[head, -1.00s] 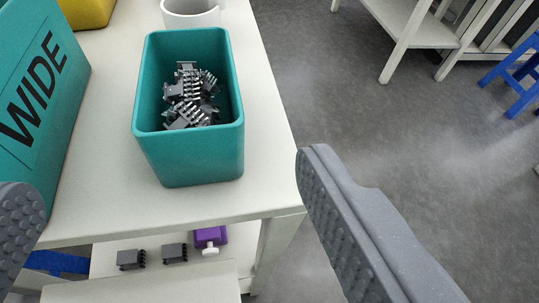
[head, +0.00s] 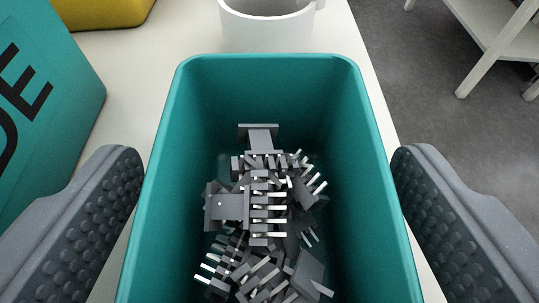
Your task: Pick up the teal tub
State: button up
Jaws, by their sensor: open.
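The teal tub (head: 272,73) stands upright on the white table and fills the middle of the view. Several grey connectors (head: 265,205) with metal pins lie loose inside it. My gripper (head: 269,185) is open, with one grey studded finger to the left of the tub and the other to the right. Narrow gaps seem to show between the fingers and the upper part of the tub's walls; lower down I cannot tell whether they touch. The tub's near wall and base are out of view.
A white mug (head: 268,30) stands just behind the tub. A larger teal box with black lettering (head: 45,100) is at the left, close to the left finger. A yellow container (head: 100,12) is at the back left. The white table's (head: 150,55) right edge runs close beside the tub.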

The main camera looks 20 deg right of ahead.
jog(key=shift+w+d+f, duration=0.15)
jog(key=shift+w+f, duration=0.05)
jog(key=shift+w, duration=0.3)
jog(key=c, duration=1.1)
